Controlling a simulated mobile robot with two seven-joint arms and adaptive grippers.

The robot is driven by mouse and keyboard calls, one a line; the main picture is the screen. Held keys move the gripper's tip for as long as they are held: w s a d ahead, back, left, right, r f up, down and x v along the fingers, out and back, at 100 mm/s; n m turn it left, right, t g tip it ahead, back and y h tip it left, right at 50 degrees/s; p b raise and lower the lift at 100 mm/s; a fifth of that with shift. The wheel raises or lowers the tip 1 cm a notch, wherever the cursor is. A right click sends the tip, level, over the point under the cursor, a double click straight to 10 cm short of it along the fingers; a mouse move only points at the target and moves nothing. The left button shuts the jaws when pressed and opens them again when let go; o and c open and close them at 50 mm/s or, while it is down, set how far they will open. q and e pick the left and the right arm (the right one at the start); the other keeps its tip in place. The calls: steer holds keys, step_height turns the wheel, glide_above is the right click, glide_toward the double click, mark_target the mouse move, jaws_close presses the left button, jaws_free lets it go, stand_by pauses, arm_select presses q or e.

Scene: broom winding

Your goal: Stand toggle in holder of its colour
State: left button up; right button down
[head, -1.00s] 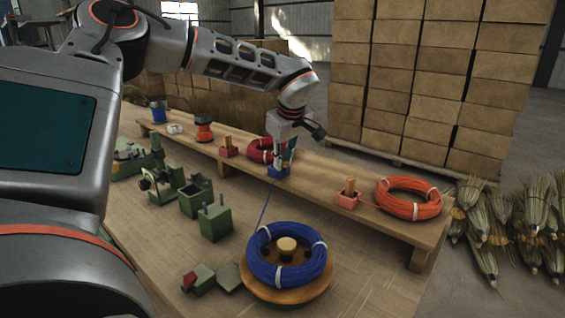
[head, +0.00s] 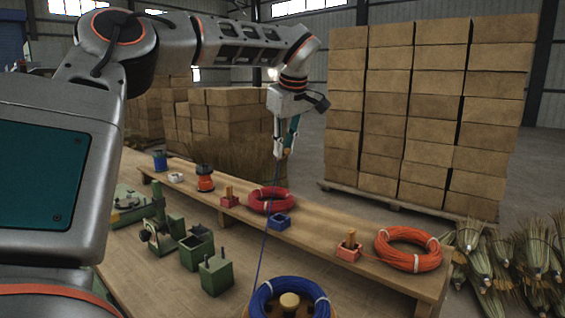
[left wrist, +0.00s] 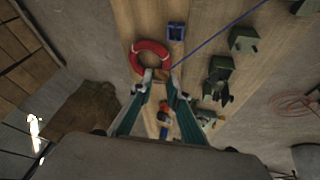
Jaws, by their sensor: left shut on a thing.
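My left gripper (head: 282,152) is raised above the bench, shut on a small wooden toggle (left wrist: 161,74) that is mostly hidden by the fingertips. A blue cord (head: 264,240) runs from the toggle down to the blue coil (head: 290,300), which is cut off at the bottom of the head view. The blue holder (head: 279,221) stands on the raised plank below the gripper and looks empty; it also shows in the left wrist view (left wrist: 176,32). A red holder (head: 229,200) and an orange-red holder (head: 347,252) each have a wooden toggle standing in them. My right gripper is out of view.
A red coil (head: 269,200) lies just behind the blue holder, and an orange coil (head: 408,249) at the plank's right. Green metal blocks (head: 216,275) stand on the table in front. Stacked boxes (head: 420,110) rise behind. Spools (head: 205,178) stand farther left.

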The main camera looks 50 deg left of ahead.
arm_select(q)
steer(key=shift+a+r, duration=0.1)
steer(key=shift+r, duration=0.15)
steer(key=shift+a+f+n, duration=0.15)
steer(key=shift+f+n, duration=0.05)
steer(key=shift+n, duration=0.2)
steer(key=a+f+n+t+h+b, duration=0.2)
steer(key=f+n+h, duration=0.4)
steer(key=f+n, duration=0.5)
steer(key=a+n+t, duration=0.1)
steer(key=n, duration=0.1)
steer(key=shift+s+f+n+h, duration=0.2)
steer(key=shift+f+n+h, duration=0.1)
steer(key=shift+f+n, duration=0.1)
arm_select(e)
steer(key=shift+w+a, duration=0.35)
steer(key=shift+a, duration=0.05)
arm_select(q)
steer(key=shift+a, duration=0.1)
steer(key=shift+f+b, duration=0.35)
steer(key=shift+f, duration=2.45)
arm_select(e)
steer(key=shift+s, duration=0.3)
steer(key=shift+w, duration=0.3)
